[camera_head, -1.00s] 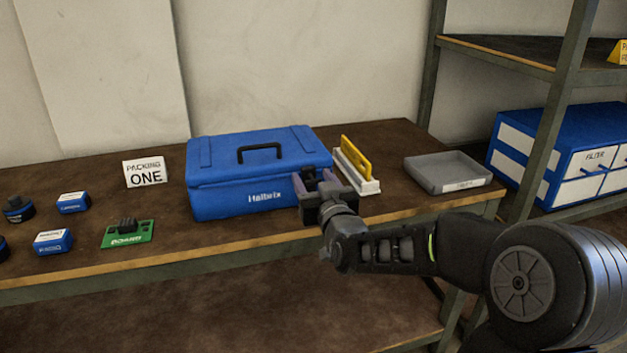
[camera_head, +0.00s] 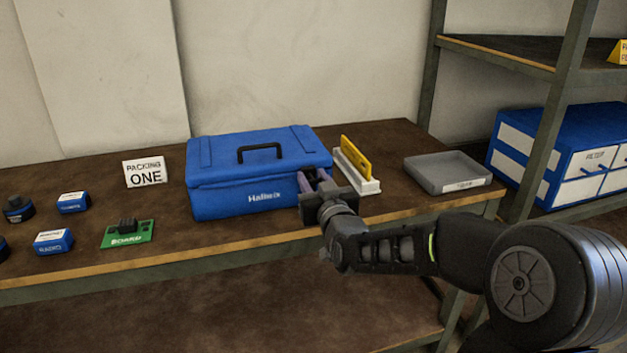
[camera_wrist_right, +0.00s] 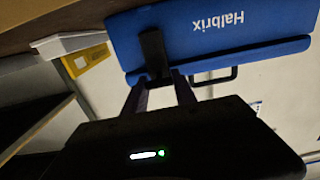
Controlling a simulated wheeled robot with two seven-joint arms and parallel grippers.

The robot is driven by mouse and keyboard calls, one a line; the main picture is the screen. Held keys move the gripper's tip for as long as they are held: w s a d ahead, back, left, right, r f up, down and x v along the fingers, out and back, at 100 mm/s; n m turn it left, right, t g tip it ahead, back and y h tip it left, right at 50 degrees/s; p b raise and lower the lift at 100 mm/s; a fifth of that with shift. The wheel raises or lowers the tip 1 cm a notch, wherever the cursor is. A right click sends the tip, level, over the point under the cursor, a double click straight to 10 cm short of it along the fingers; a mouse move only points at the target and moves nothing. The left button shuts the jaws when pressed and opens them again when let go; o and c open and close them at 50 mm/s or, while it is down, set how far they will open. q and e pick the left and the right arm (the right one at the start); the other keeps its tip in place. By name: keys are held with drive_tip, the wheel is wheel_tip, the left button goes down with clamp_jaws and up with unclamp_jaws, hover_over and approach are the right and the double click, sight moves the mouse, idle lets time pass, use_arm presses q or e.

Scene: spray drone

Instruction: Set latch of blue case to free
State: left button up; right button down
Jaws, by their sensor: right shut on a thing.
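The blue case (camera_head: 235,190), marked Halbrix, stands closed on the table with its black handle on the lid. It also shows upside down in the wrist view (camera_wrist_right: 270,28). Its black latch (camera_wrist_right: 152,50) is at the front, near the case's right end. My right gripper (camera_head: 314,178) is at that front right corner, shut on the latch, with its fingers (camera_wrist_right: 160,84) around the latch's end in the wrist view. The latch is mostly hidden by the gripper in the head view. My left gripper is not in view.
A white holder (camera_head: 358,184) with a yellow piece (camera_head: 356,158) stands just right of the case. A grey tray (camera_head: 447,175) lies farther right. A green board (camera_head: 128,234), small blue boxes (camera_head: 53,242) and a PACKING ONE sign (camera_head: 145,172) are on the left.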

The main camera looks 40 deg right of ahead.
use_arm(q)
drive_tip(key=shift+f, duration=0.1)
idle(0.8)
